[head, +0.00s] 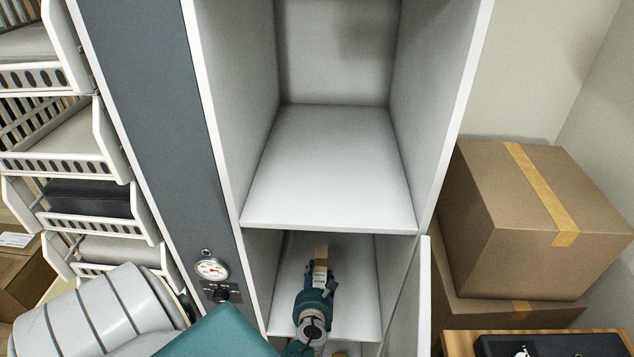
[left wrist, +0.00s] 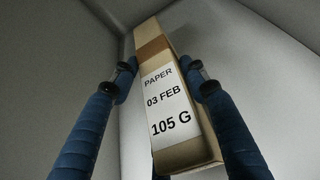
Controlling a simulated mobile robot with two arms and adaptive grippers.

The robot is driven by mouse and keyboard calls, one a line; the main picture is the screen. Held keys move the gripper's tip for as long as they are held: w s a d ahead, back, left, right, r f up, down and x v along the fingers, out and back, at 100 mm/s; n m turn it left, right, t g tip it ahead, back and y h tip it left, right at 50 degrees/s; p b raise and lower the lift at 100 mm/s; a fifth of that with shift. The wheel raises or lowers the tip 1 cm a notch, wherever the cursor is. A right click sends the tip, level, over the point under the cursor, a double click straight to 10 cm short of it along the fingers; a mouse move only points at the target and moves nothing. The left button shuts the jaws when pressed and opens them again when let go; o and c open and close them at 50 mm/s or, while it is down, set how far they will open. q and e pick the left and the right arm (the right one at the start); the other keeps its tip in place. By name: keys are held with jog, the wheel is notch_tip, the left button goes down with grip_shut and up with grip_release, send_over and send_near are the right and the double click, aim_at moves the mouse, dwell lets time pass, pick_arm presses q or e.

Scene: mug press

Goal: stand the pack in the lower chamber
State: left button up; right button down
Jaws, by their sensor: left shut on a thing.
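The pack is a tall brown carton with a white label reading "PAPER 03 FEB 105 G"; it fills the middle of the left wrist view (left wrist: 172,95). In the head view the pack (head: 321,262) shows inside the lower chamber (head: 345,250), under the white middle shelf. My left gripper (left wrist: 160,75) has its two blue fingers on either side of the pack and is shut on it. In the head view the left gripper (head: 318,285) reaches into the lower chamber from the front. Whether the pack's base touches the chamber floor cannot be told. My right gripper is not in view.
The upper chamber (head: 330,165) is empty. An open white door (head: 424,295) stands at the lower chamber's right side. A gauge (head: 212,268) and knob sit on the grey panel to the left. Cardboard boxes (head: 540,220) are stacked at right; white baskets (head: 60,150) stand at left.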

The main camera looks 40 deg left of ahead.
pick_arm(q)
jog(key=shift+f+b, duration=0.25)
jog(key=shift+b, duration=0.05)
jog(key=o, duration=1.5)
jog(key=shift+c, duration=0.2)
jog(key=shift+r, duration=0.15)
jog(key=shift+s+r+p, duration=0.1)
jog(key=shift+r+p, duration=0.2)
jog(key=shift+p, duration=0.2)
jog(key=p+v, duration=0.2)
jog(key=v, duration=0.5)
jog(key=shift+s+d, duration=0.15)
jog(key=shift+f, duration=0.1)
